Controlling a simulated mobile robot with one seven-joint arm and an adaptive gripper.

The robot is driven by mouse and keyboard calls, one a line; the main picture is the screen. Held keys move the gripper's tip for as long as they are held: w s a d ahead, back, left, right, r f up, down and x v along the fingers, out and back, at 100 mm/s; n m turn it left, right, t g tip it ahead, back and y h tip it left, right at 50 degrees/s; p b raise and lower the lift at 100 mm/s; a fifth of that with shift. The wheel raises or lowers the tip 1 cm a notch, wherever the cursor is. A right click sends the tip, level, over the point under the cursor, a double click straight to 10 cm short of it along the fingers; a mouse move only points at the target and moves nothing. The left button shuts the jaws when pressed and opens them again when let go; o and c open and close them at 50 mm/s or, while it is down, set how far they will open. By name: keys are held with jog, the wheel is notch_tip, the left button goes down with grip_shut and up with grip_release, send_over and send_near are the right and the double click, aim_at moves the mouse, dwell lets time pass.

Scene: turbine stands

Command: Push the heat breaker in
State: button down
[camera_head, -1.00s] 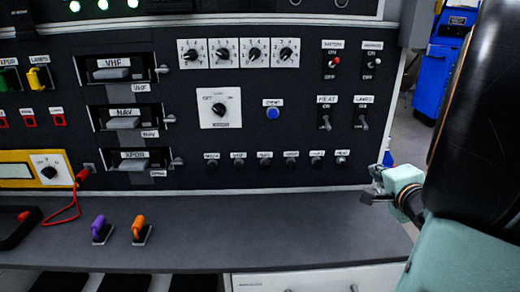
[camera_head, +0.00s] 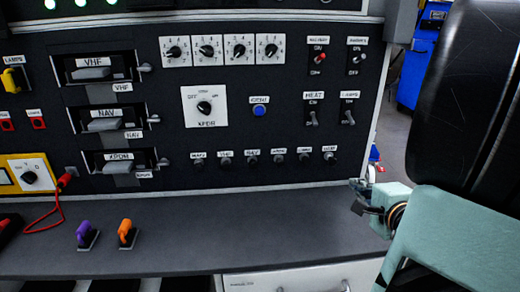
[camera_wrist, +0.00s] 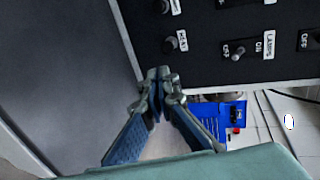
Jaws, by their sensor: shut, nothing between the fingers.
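The heat breaker (camera_head: 330,158) is the small dark round knob at the right end of the low breaker row on the black panel. It also shows in the wrist view (camera_wrist: 170,45), beside a white label. How far it stands out is hard to tell. My gripper (camera_head: 357,196) is at the panel's lower right corner, lower and to the right of the breaker. In the wrist view my gripper (camera_wrist: 160,74) has its fingertips together and empty, just below the breaker in the picture, with a gap between.
The HEAT toggle switch (camera_head: 312,118) and LAMPS toggle switch (camera_head: 347,117) sit above the breaker. A grey shelf (camera_head: 200,240) runs below the panel, holding a purple handle (camera_head: 83,232) and an orange handle (camera_head: 126,231). A blue cabinet (camera_head: 418,75) stands behind at right.

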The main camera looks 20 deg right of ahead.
jog(key=shift+w+p, duration=1)
jog(key=shift+p, duration=0.5)
jog(key=b, duration=0.5)
send_near(333, 164)
jog(key=x, duration=0.5)
jog(key=shift+a+f, duration=0.1)
jog(key=shift+f, duration=0.3)
jog(key=shift+w+d+r, duration=0.15)
jog(key=shift+w+d, duration=0.05)
jog(key=shift+w, duration=0.55)
